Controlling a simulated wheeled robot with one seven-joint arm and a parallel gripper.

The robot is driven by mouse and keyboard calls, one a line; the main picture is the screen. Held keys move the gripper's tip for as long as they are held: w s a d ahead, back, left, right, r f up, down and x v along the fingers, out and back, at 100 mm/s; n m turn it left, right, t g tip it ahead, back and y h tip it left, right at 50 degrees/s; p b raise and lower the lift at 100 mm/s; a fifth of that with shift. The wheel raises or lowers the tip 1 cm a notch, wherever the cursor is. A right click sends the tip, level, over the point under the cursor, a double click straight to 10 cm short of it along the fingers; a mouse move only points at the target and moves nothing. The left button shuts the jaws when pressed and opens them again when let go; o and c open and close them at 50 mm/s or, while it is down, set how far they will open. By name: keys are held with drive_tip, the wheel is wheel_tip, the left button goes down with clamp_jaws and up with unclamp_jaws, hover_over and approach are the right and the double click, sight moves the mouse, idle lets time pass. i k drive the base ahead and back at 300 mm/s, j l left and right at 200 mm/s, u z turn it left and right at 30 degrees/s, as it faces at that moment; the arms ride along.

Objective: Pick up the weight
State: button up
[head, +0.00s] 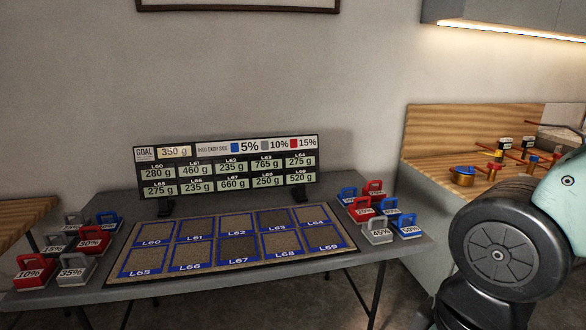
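Weights with loop handles stand in two groups on the grey table (420,247). The left group has a red 10% weight (33,273), a grey 35% weight (74,271), a red 30% weight (94,240), a grey 15% weight (54,244), another grey one (73,221) and a blue one (109,219). The right group has a grey 45% weight (378,233), blue weights (407,227) and red weights (363,208), partly overlapping. Which weight the task means cannot be told. My gripper is out of view; only part of my arm shows at the right.
A mat (151,271) with empty squares L60 to L69 lies between the groups. A display board (227,170) stands behind it, with goal 350 g and gram readings.

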sight(407, 228)
drive_tip(key=i+j, duration=0.2)
drive_tip(key=i, duration=0.25)
drive_tip(key=i+j, duration=0.15)
drive_tip(key=i, duration=0.25)
drive_tip(key=i+j, duration=0.2)
drive_tip(key=i, duration=0.25)
drive_tip(key=i+j, duration=0.2)
drive_tip(key=i, duration=0.2)
